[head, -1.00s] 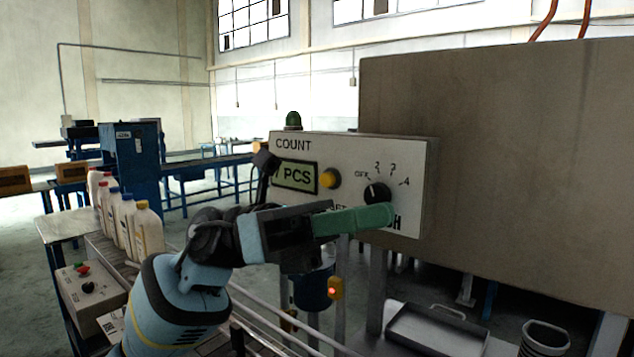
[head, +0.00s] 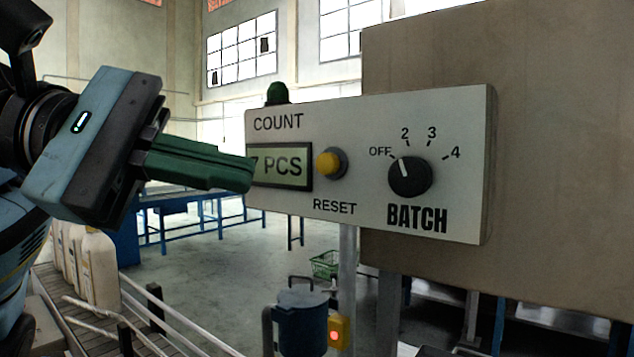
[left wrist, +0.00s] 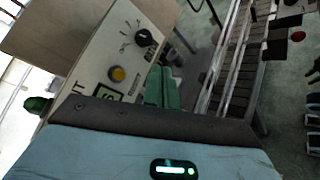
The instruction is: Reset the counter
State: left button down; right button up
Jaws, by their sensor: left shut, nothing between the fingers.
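The grey counter panel (head: 350,112) carries the words COUNT, RESET and BATCH. Its display (head: 283,167) reads 7 PCS, with its left end hidden behind my fingertips. The yellow reset button (head: 328,164) sits right of the display and also shows in the left wrist view (left wrist: 117,74). The black batch knob (head: 409,176) has its pointer toward OFF. My left gripper (head: 248,174) is shut and empty, its green fingers pointing right, left of the button and apart from it. In the left wrist view the green fingers (left wrist: 161,88) are together beside the panel. My right gripper is not in view.
A large brown-grey box (head: 560,140) stands behind and right of the panel. A green lamp (head: 277,93) tops the panel. White bottles (head: 97,265) stand on the conveyor at lower left. A blue container (head: 300,322) is below the panel. The space before the button is clear.

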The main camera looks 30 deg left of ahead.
aim_at(327, 164)
pick_arm(q)
jog(key=shift+a+r, duration=0.1)
jog(key=shift+a, duration=0.1)
jog(key=shift+s, duration=0.1)
jog(key=w+d, duration=0.1)
jog(key=w, duration=0.7)
jog(key=shift+w+d+p, duration=0.15)
jog(key=shift+w+p, duration=0.25)
dwell(0.8)
dwell(1.1)
